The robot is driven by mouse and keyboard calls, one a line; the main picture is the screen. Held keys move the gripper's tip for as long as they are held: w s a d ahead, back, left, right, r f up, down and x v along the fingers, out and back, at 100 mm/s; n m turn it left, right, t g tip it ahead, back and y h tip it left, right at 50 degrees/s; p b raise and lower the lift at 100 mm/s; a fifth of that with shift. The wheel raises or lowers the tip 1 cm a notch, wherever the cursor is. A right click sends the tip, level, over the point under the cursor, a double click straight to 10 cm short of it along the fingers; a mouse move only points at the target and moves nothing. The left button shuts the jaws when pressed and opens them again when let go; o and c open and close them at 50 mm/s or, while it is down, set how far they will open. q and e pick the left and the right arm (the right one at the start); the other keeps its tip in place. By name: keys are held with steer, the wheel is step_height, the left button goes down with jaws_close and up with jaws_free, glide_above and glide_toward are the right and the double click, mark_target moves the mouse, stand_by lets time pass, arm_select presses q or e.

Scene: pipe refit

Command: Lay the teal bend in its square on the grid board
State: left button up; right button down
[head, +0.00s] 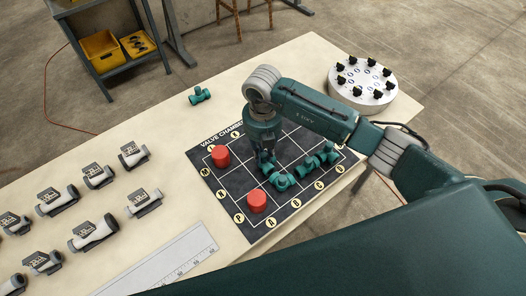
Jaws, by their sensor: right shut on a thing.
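My right gripper (265,152) comes down over the middle of the dark grid board (238,186). It is shut on a teal piece, which I take to be the teal bend (267,168). The bend is low over the board; I cannot tell whether it touches the surface. The gripper and the matching colour hide much of its shape. Other teal pipe pieces (282,181) lie in a line on the board to the right of the gripper. My left gripper is not in view.
Red cylinders stand on the board, one at the upper left (221,156) and one near the front (257,201). A loose teal fitting (200,95) lies behind the board. A white round stand (362,86) with black knobs is at the back right. Grey pipe parts (95,233) fill the left.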

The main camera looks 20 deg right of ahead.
mark_target(263, 155)
steer(key=shift+f, duration=0.15)
steer(key=c, duration=1.6)
jaws_free()
steer(key=shift+r, duration=0.6)
step_height(263, 155, up, 11)
steer(key=b, duration=0.3)
steer(key=shift+r, duration=0.15)
